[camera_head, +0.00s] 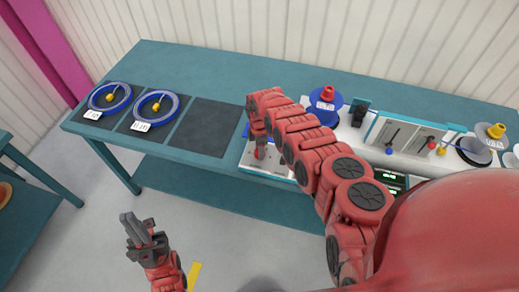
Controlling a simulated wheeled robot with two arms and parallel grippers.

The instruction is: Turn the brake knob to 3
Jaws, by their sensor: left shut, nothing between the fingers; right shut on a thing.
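My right gripper (260,148) points down at the left end of the white machine (350,133), over a light tray-like part (283,165). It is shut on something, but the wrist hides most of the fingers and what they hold. I cannot make out the brake knob or its numbers; my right arm covers much of this part of the machine. My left gripper (130,222) is shut and empty, over the floor in front of the bench and apart from everything.
The teal bench (195,60) runs along the wall. Two blue rings (127,103) (176,106) lie on dark mats at left; a third mat (205,128) is bare. A blue reel (313,103) with a red hub and a grey reel (475,150) with a yellow hub are at the machine.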

